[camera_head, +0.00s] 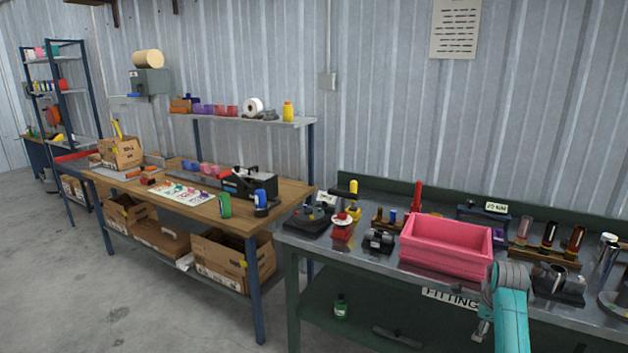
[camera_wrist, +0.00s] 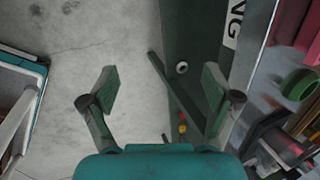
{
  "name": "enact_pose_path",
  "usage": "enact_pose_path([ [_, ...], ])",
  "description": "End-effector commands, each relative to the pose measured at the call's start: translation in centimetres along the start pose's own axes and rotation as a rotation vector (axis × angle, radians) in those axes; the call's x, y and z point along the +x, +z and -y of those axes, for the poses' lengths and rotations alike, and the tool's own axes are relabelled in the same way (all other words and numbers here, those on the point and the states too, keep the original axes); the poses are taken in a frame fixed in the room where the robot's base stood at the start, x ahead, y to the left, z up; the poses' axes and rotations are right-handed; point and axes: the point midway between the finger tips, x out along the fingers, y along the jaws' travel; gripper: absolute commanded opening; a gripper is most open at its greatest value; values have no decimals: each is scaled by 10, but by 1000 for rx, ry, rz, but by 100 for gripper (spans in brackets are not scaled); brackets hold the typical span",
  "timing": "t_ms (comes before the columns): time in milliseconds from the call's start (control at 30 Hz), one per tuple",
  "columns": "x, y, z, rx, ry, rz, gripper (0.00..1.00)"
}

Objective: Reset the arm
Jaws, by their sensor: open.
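My gripper (camera_wrist: 160,88) is open and empty. In the wrist view its two fingers stand wide apart over the grey floor and the bench's lower shelf. In the head view my teal arm shows at the lower right, with part of the gripper (camera_head: 482,328) hanging by the front edge of the fitting bench (camera_head: 375,262). Most of the gripper is hidden there behind the arm or cut off by the frame.
A pink bin (camera_head: 447,243) stands on the bench close behind my arm, with tools and racks around it. A wooden table (camera_head: 185,204) with boxes beneath is at left. The floor (camera_head: 150,300) in front is clear.

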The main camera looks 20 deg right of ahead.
Motion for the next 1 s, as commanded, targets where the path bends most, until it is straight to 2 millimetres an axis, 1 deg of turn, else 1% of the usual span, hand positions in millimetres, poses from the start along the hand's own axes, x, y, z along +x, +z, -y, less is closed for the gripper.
enact_pose_path([
  [33,19,9,-22,-52,-11,8,88],
  [100,39,20,-46,-128,-40,19,88],
  [167,54,29,-67,-193,-67,28,88],
  [200,64,34,-81,-236,-84,34,88],
  [267,76,42,-104,-301,-110,41,88],
  [300,84,46,-119,-344,-127,46,88],
  [367,94,52,-141,-408,-155,53,88],
  [400,100,56,-157,-450,-173,56,88],
  [467,107,61,-180,-514,-201,62,88],
  [500,111,63,-196,-556,-220,64,88],
  [567,116,67,-219,-619,-248,68,88],
  [600,118,69,-235,-661,-267,70,88],
  [767,120,73,-297,-827,-347,75,88],
  [800,119,73,-312,-867,-368,75,88],
  [867,116,73,-335,-928,-399,75,88],
  [900,113,72,-349,-968,-420,74,88],
  [1000,103,69,-385,-1068,-475,70,88],
])
